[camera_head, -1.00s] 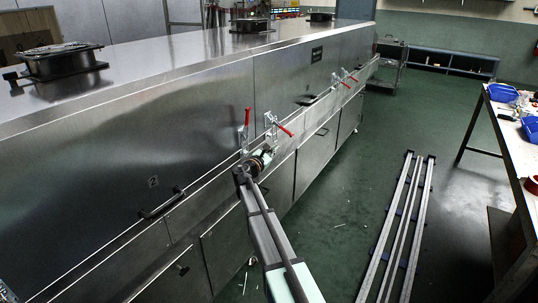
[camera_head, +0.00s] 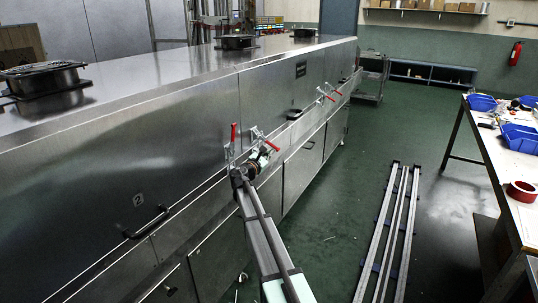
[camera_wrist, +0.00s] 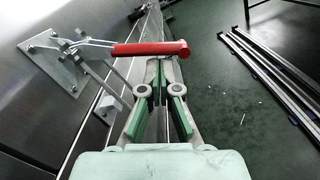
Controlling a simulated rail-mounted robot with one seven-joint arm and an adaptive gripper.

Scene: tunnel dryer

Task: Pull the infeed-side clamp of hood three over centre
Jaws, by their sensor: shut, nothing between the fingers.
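Two toggle clamps with red handles sit close together at a seam in the steel dryer side. The left one's handle (camera_head: 233,133) stands upright; the right one's handle (camera_head: 271,145) slants down to the right. In the wrist view, a clamp's red handle (camera_wrist: 150,48) lies across the picture just beyond my fingertips. Its bare metal linkage and mounting plate (camera_wrist: 57,60) are to the left. My gripper (camera_wrist: 160,72) is shut and empty, with green-padded fingers pointing at the handle; contact cannot be told. In the head view my gripper (camera_head: 262,160) is just below the right clamp.
Another pair of red-handled clamps (camera_head: 328,94) is farther along. A panel marked 2 (camera_head: 138,199) has a black handle (camera_head: 147,222). Metal rails (camera_head: 388,230) lie on the green floor, and a workbench (camera_head: 510,160) stands right. Floor between them is mostly clear.

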